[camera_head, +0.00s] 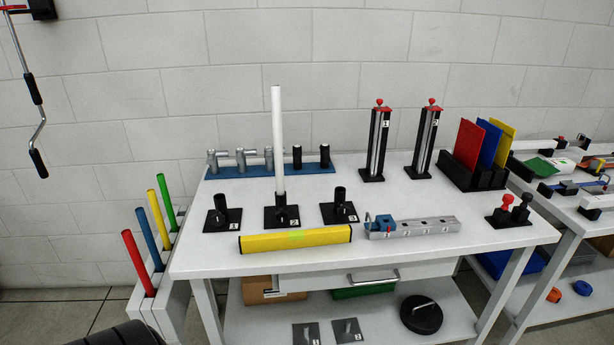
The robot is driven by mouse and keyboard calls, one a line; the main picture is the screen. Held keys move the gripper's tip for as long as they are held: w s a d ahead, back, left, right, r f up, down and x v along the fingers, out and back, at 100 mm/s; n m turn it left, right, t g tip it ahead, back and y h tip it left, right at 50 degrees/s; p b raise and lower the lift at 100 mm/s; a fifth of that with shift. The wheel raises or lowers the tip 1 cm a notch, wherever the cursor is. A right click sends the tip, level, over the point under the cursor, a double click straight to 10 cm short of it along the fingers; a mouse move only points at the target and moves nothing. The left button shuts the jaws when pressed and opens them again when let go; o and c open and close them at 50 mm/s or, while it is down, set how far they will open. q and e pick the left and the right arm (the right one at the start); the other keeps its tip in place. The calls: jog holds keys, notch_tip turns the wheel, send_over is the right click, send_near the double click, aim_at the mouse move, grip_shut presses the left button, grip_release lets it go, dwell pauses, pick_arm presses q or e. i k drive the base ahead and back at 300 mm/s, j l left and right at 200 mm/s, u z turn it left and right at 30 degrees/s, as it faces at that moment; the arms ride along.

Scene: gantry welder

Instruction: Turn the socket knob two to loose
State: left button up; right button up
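Three black sockets on square black base plates stand in a row on the white table (400,260). The middle one, socket two (287,213), bears a label 2, and a tall white rod (278,140) stands upright in it. Its knob is small and dark against the dark socket, so I cannot tell whether it is tight or loose. The left socket (222,214) and the right socket (340,211) hold no rod. Neither of my grippers is in view.
A yellow bar (295,240) lies in front of the sockets, and a grey rail with a blue block (410,228) lies right of it. A blue rack (265,171) with metal and black fittings stands behind. Two upright black stands (375,145) are at the back.

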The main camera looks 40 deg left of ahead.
aim_at(281, 216)
jog(key=u, duration=1.55)
jog(key=i+l+u, duration=0.15)
jog(key=l, duration=0.15)
jog(key=i+l+u, duration=0.2)
jog(key=k+l, duration=0.1)
